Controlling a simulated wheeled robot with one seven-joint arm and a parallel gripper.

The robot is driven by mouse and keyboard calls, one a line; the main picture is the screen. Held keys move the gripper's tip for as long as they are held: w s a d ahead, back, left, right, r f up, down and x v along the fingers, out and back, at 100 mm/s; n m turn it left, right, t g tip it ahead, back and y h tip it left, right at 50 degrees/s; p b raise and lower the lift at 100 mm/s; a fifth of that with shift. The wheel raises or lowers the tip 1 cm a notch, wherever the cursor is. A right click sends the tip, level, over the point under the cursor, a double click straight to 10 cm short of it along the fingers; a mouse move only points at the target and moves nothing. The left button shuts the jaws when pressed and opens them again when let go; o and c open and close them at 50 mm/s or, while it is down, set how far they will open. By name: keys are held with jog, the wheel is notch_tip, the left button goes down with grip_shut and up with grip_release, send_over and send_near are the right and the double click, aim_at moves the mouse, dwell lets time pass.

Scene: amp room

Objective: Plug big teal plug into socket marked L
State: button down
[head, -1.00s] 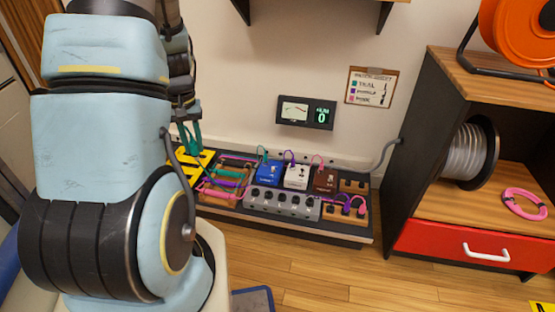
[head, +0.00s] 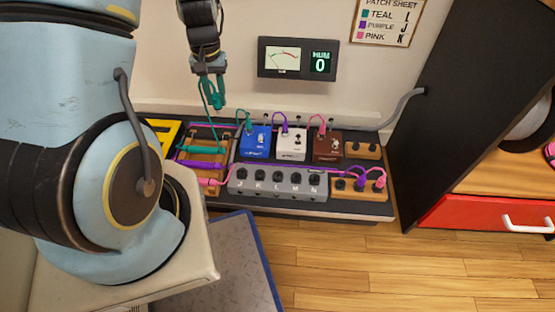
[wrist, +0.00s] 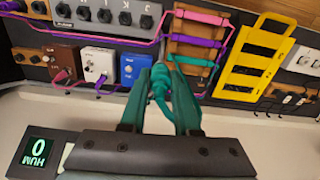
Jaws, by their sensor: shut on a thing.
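My gripper (head: 213,98) is shut on the big teal plug (wrist: 160,85), which sits between its two teal fingers in the wrist view. A teal cable hangs from it toward the board at the left. The gripper is in the air above the back left of the pedalboard, left of the blue pedal. The grey socket box (head: 278,186) has a row of sockets lettered J to N. Socket L (head: 277,175) is the middle one and looks empty. The box also shows upside down at the top of the wrist view (wrist: 105,28). The plug is well apart from it.
Blue (head: 255,142), white (head: 291,144) and brown (head: 327,146) pedals with cables stand behind the box. A wooden rack (head: 204,148) holds teal, purple and pink plugs at left. A meter (head: 298,60) reads HUM 0. The patch sheet (head: 388,22) pairs teal with L.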

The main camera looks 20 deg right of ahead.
jog(key=s+d+f+m+b, duration=0.2)
jog(key=s+d+f+b, duration=0.35)
jog(key=d+f, duration=0.2)
jog(key=s+d+f+m+b, duration=0.3)
jog(key=s+d+f+b, duration=0.25)
jog(key=f, duration=0.35)
jog(key=shift+w+d+f+b, duration=0.1)
jog(key=shift+d+f+b, duration=0.05)
jog(key=shift+f+b, duration=1.05)
jog(key=shift+w+d+f+b, duration=0.1)
jog(key=shift+f+b, duration=1)
jog(key=shift+b, duration=0.15)
jog(key=shift+w+d+f+b, duration=0.1)
jog(key=shift+d+f+b, duration=0.05)
jog(key=shift+f+b, duration=1.05)
jog(key=shift+f, duration=0.55)
jog(key=c, duration=0.6)
grip_release()
jog(key=shift+o, duration=0.2)
notch_tip(320, 180, up, 11)
jog(key=p, duration=0.5)
